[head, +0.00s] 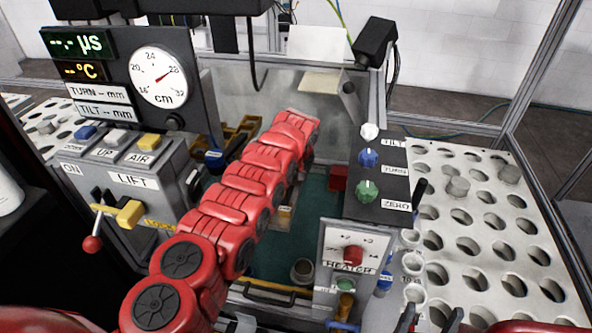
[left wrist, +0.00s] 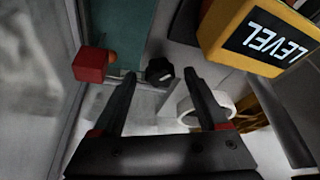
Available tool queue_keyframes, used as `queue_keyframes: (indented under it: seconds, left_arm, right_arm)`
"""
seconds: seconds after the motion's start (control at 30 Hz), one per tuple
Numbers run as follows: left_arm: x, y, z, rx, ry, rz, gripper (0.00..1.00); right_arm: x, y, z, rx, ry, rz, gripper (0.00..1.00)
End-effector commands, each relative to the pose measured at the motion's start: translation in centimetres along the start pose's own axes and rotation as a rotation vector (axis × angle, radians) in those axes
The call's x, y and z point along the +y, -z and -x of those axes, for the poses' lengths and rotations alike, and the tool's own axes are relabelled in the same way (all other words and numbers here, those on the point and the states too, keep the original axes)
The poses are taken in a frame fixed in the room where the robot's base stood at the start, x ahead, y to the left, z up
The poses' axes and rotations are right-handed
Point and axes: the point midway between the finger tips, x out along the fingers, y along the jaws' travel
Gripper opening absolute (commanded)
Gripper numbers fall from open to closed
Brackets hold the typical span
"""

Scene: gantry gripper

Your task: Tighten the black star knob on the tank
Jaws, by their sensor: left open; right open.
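The black star knob (left wrist: 158,70) shows in the left wrist view, just beyond and between the fingertips of my left gripper (left wrist: 160,73). That gripper is open and empty, one finger to each side of the knob; I cannot tell how far the knob is in depth. In the head view my red left arm reaches across the tank (head: 300,235), and I make out neither the knob nor the left gripper there. My right gripper (head: 429,316) is open at the bottom edge of the head view, its fingers pointing up in the picture, away from the tank.
A yellow LEVEL box (left wrist: 255,38), a white ring (left wrist: 205,108) and a red block (left wrist: 90,65) lie around the left gripper. The lift panel (head: 130,180) stands left of my arm. The knob panel (head: 378,185), heater box (head: 345,262) and holed rack (head: 475,220) are at right.

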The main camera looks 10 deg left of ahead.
Motion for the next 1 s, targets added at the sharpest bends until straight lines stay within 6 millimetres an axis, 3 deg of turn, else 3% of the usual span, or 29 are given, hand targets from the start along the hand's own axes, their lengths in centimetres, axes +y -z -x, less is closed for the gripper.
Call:
queue_keyframes:
  seconds: [0.07,0.5,0.77,1.0]
  left_arm:
    - [0.0,0.0,0.0,0.000,0.000,0.000,0.77]
    - [0.0,0.0,0.0,0.000,-0.001,0.001,0.00]
    - [-0.1,0.1,0.1,0.000,-0.007,-0.014,0.00]
    - [-0.2,0.1,0.3,-0.003,-0.045,-0.110,0.00]
  right_arm:
    - [0.0,0.0,0.0,0.000,0.000,0.000,0.77]
    - [0.0,0.0,0.0,0.000,0.000,0.000,0.77]
    - [0.0,0.1,-0.4,0.000,0.000,0.000,0.77]
    - [0.1,0.3,-1.9,0.000,0.000,0.000,0.77]
